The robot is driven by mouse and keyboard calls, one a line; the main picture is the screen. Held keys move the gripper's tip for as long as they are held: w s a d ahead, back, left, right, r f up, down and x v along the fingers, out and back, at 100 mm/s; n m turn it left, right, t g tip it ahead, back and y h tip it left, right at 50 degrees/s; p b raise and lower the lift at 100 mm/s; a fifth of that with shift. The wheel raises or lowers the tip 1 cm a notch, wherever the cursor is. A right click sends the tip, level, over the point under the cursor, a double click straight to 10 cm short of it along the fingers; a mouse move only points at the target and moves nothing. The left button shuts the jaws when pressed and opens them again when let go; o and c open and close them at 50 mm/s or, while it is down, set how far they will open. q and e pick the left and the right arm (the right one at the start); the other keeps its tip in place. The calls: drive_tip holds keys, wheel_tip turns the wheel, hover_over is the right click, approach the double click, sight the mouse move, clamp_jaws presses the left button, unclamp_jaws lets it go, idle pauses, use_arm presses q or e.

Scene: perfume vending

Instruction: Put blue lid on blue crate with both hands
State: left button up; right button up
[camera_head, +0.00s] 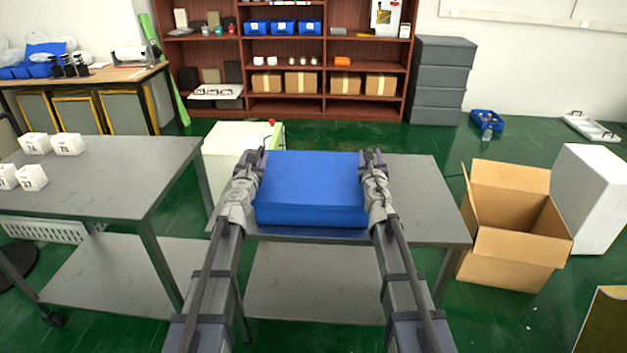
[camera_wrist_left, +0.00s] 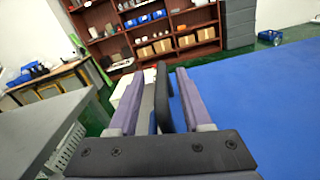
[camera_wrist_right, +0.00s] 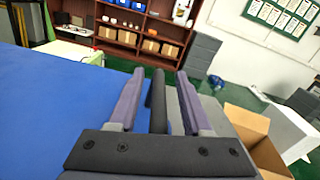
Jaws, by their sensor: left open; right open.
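A blue lid (camera_head: 310,180) forms the broad flat top of a blue box on the grey table. The blue crate (camera_head: 310,217) seems to be under it, mostly hidden, and I cannot tell lid and crate apart clearly. My left gripper (camera_head: 251,162) is open at the box's left side. My right gripper (camera_head: 373,160) is open at its right side. In the left wrist view a dark bar (camera_wrist_left: 164,97) stands between the fingers, with the lid (camera_wrist_left: 255,110) to the right. In the right wrist view a similar bar (camera_wrist_right: 157,100) shows, with the lid (camera_wrist_right: 60,105) to the left.
The grey table (camera_head: 425,200) has free room right of the box. An open cardboard box (camera_head: 515,255) stands on the floor at right, beside a white block (camera_head: 590,200). Another grey table (camera_head: 110,185) with numbered white cubes is at left. Shelves (camera_head: 290,105) stand at the back.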

use_arm(q)
drive_tip(key=s, duration=0.8)
drive_tip(key=s+a, duration=0.1)
drive_tip(key=s, duration=0.3)
use_arm(e)
drive_tip(key=shift+a, duration=0.1)
drive_tip(key=s, duration=0.8)
drive_tip(key=s+a, duration=0.1)
drive_tip(key=s, duration=0.3)
